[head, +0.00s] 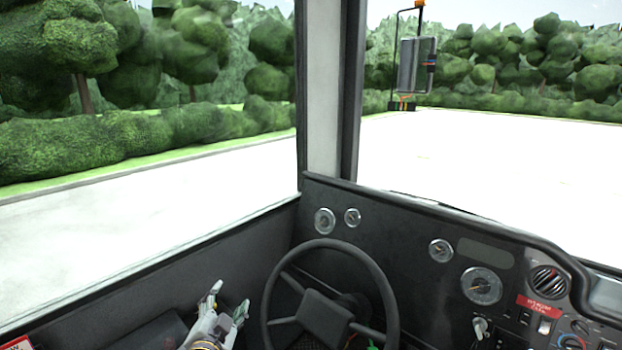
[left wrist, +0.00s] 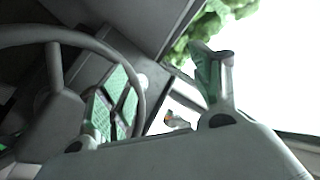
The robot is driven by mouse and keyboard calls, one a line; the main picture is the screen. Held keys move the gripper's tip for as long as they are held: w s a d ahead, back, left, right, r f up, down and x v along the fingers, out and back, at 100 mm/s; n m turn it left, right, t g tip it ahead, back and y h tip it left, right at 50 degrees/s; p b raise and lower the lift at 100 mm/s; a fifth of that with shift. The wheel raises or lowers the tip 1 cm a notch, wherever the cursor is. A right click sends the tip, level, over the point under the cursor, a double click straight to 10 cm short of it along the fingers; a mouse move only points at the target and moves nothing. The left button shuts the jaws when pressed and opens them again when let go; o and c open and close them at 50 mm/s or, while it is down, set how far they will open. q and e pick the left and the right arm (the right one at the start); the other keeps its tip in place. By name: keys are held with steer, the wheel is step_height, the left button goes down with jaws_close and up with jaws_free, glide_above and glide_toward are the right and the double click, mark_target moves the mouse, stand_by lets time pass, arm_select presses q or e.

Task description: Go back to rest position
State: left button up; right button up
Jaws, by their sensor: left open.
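My left gripper (head: 229,297) is at the bottom of the head view, just left of the steering wheel (head: 274,283). Its two fingers are spread apart with nothing between them, and a gap shows between it and the wheel rim. In the left wrist view, the same gripper (left wrist: 160,115) shows its two fingers with green pads, open and empty. The steering wheel rim (left wrist: 105,48) curves behind the fingers at the left of that view. My right gripper is in neither view.
The black dashboard (head: 400,230) with round gauges (head: 481,286), switches and knobs lies beyond and right of the wheel. A side panel and window sill (head: 255,222) run along the left. A pillar (head: 325,90) stands between the windows, with a mirror (head: 416,65) outside.

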arm_select(q)
steer(key=s+a+f+n+g, duration=0.1)
steer(key=s+f+n+g, duration=0.2)
steer(key=s+f+g, duration=0.55)
steer(key=s+a+f+n+g, duration=0.1)
steer(key=s+f+n+g, duration=0.25)
steer(key=s+f, duration=0.9)
step_height(320, 180, down, 21)
steer(key=g, duration=0.1)
steer(key=s+a+f, duration=0.1)
steer(key=s+f, duration=0.4)
steer(key=f, duration=0.5)
steer(key=s+a+f, duration=0.2)
steer(key=s+f, duration=0.4)
steer(key=f, duration=0.4)
steer(key=s+r+g+p, duration=0.2)
steer(key=s+r+p, duration=1.3)
steer(key=p, duration=0.9)
steer(key=shift+s+a+r+m+h+p, duration=0.3)
steer(key=shift+s+r+m+p, duration=0.1)
steer(key=shift+s, duration=0.25)
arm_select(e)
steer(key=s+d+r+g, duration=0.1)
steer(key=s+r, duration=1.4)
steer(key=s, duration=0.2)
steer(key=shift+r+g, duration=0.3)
